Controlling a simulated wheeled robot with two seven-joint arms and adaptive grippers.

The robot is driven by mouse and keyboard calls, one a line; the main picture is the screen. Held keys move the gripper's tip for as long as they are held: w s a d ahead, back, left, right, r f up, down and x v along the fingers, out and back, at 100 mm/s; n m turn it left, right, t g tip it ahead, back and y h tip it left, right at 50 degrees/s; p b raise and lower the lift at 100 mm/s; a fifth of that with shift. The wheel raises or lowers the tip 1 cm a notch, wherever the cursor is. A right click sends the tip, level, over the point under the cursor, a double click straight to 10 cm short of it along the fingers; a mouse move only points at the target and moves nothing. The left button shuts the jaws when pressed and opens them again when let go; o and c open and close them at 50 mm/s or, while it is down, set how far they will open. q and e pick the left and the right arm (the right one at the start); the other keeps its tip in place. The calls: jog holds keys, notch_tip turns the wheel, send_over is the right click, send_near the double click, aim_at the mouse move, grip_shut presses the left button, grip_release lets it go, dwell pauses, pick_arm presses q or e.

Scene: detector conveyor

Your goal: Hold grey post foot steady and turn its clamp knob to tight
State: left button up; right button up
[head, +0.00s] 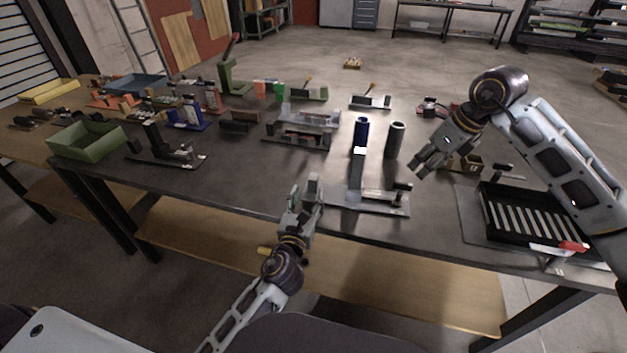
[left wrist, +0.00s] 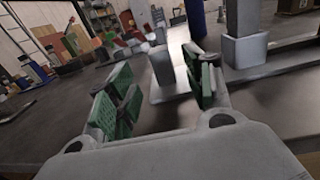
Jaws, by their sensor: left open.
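The grey post foot stands near the front edge of the dark table, with an upright grey post (head: 358,172) on a flat base plate (head: 375,204). A dark knob (head: 403,186) sits at the right end of its base. My left gripper (head: 309,184) is open, left of the post and apart from it. In the left wrist view, its green-padded fingers (left wrist: 160,95) are spread with nothing gripped, and a grey upright (left wrist: 245,45) stands right of them. My right gripper (head: 420,168) hangs above and right of the knob; its finger gap is unclear.
A blue cylinder (head: 361,131) and a dark grey cylinder (head: 395,139) stand behind the post. A black slotted tray (head: 483,205) lies at right. A green bin (head: 88,141) and another post foot (head: 168,155) are at left. Some table surface left of my left gripper is clear.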

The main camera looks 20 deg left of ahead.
aim_at(312, 184)
pick_arm(q)
jog(key=shift+w+a, duration=0.15)
jog(key=shift+w, duration=3.9)
grip_shut()
pick_arm(e)
jog(key=shift+c, duration=0.5)
jog(key=shift+r, duration=0.1)
